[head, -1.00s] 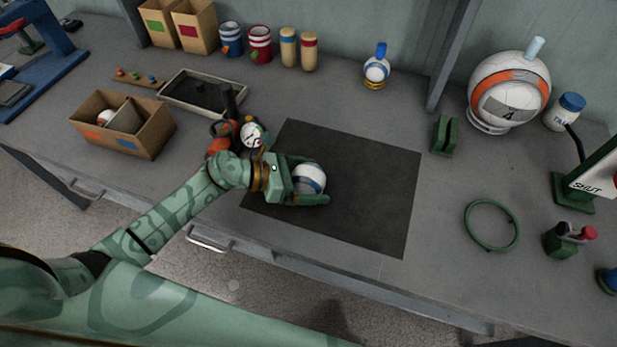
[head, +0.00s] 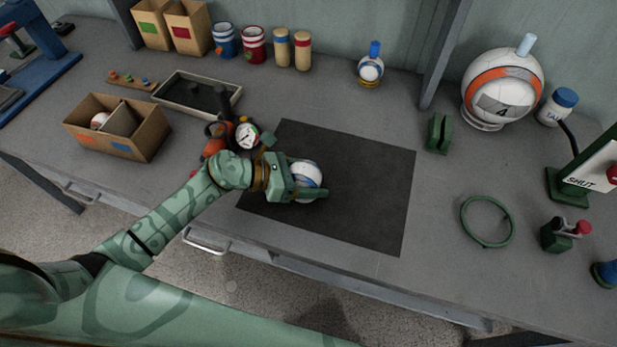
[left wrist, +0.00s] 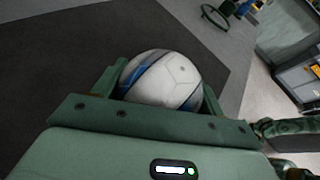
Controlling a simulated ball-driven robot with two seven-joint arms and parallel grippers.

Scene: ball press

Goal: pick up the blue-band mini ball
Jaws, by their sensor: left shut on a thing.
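The blue-band mini ball (head: 308,173) is white with a blue stripe and sits over the left part of the dark mat (head: 370,190). My left gripper (head: 308,182) is shut on it, with a finger on either side. In the left wrist view the ball (left wrist: 165,80) shows between the two fingers, its blue band toward the left. I cannot tell whether the ball touches the mat. My right gripper is not in view.
A gauge with an orange part (head: 246,136) stands just behind my left wrist. A cardboard box (head: 140,140) and a tray (head: 165,98) are at the left. A green ring (head: 463,215) lies at the right. The mat's right part is clear.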

